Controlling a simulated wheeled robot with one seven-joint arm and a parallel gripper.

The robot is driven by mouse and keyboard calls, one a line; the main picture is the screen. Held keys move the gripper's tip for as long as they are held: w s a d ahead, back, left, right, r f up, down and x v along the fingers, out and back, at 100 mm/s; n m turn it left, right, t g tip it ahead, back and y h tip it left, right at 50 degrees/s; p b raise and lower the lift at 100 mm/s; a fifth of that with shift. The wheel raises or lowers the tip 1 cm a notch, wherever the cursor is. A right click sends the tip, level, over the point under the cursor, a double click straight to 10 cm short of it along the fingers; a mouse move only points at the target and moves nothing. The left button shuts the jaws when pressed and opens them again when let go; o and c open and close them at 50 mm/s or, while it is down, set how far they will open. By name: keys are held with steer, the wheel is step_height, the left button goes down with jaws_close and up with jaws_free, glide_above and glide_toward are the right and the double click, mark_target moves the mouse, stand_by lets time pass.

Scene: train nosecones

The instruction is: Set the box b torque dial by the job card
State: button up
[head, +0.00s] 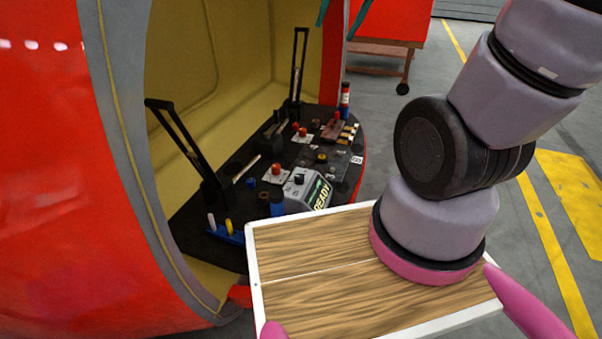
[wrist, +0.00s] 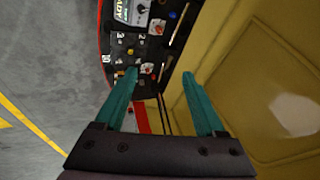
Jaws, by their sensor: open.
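A pale box with a black dial (head: 299,179) and a green-and-black READY panel (head: 321,196) stands on the dark console (head: 236,182) inside the red nosecone. The READY panel also shows at the top of the wrist view (wrist: 124,12). I cannot tell which unit is box b, and no job card can be made out. My gripper (head: 340,24) has teal fingers at the top edge of the head view, beyond the console. In the wrist view my gripper (wrist: 160,76) is open with nothing held, its left finger in front of the console's edge.
Two black levers (head: 177,140) (head: 299,65) rise from the console. Small plates with red knobs (head: 302,132) (head: 276,169) and a red-and-blue bottle (head: 344,100) are on it. A yellow inner wall (wrist: 268,65) lies to the wrist view's right; open floor (wrist: 45,55) lies left.

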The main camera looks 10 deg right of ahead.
steer(key=w+a+f+m+g, duration=0.1)
steer(key=w+a+f+g, duration=0.1)
steer(key=w+f, duration=0.55)
steer(key=m+g+h, duration=0.2)
steer(key=g, duration=0.1)
glide_above(299, 176)
step_height(299, 176, down, 29)
step_height(299, 176, down, 12)
steer(key=shift+d+r, duration=0.1)
steer(key=shift+r, duration=0.15)
jaws_close()
